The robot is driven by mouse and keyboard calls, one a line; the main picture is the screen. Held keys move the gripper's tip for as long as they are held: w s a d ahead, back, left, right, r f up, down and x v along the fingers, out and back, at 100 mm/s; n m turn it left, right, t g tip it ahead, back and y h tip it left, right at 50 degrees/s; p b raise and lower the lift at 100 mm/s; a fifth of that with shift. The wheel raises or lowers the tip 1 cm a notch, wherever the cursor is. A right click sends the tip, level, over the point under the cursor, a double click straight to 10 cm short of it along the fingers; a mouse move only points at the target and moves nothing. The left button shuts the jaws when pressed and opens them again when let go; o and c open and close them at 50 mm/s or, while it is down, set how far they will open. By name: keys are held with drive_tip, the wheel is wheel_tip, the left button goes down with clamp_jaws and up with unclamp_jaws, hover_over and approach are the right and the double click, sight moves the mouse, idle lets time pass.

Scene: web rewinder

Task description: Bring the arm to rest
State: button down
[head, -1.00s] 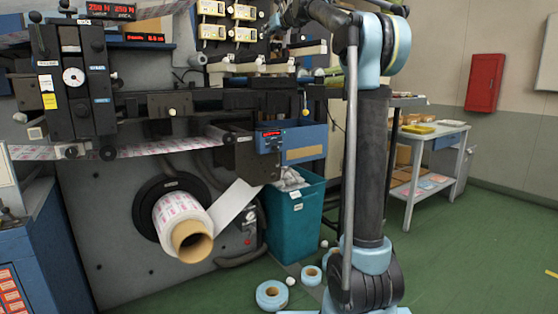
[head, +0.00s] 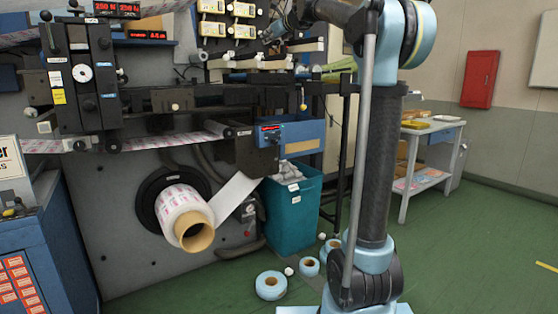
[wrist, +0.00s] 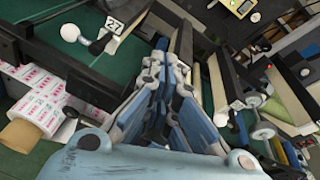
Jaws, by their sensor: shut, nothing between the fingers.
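My gripper (wrist: 165,62) shows in the wrist view with its fingers drawn together and nothing between them. It is in front of the rewinder's dark bars and green panel. In the head view my arm stands upright right of centre and bends left at the top, towards the upper part of the machine. The gripper itself is hard to make out there. The printed roll (head: 181,205) on its brown core sits on the lower spindle, with a white web running up from it. The roll also shows at the left edge of the wrist view (wrist: 38,95).
A teal bin (head: 291,215) stands beside the machine. Small blue-and-white rolls (head: 270,285) lie on the green floor near my arm's foot. A blue cabinet (head: 40,245) is at the left. A table (head: 430,135) and a red wall box (head: 480,78) are at the right, with open floor before them.

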drive_tip(key=s+d+f+n+g+h, duration=0.3)
drive_tip(key=s+d+f+n, duration=0.5)
drive_tip(key=s+f, duration=0.9)
drive_tip(key=s+d+f+n+g+h, duration=0.3)
drive_tip(key=s+d+f+n, duration=0.5)
drive_tip(key=s+f, duration=1)
drive_tip(key=s+d+f+n+g+h, duration=0.3)
drive_tip(key=s+d+f+n, duration=0.5)
drive_tip(key=s+f, duration=0.9)
wheel_tip(320, 180, down, 12)
drive_tip(key=shift+s+f+n+g, duration=0.15)
drive_tip(key=shift+f+n+g, duration=0.05)
drive_tip(key=shift+n+g, duration=0.3)
drive_tip(key=shift+w+f, duration=0.2)
drive_tip(key=shift+w, duration=0.25)
drive_tip(key=c, duration=2.4)
unclamp_jaws()
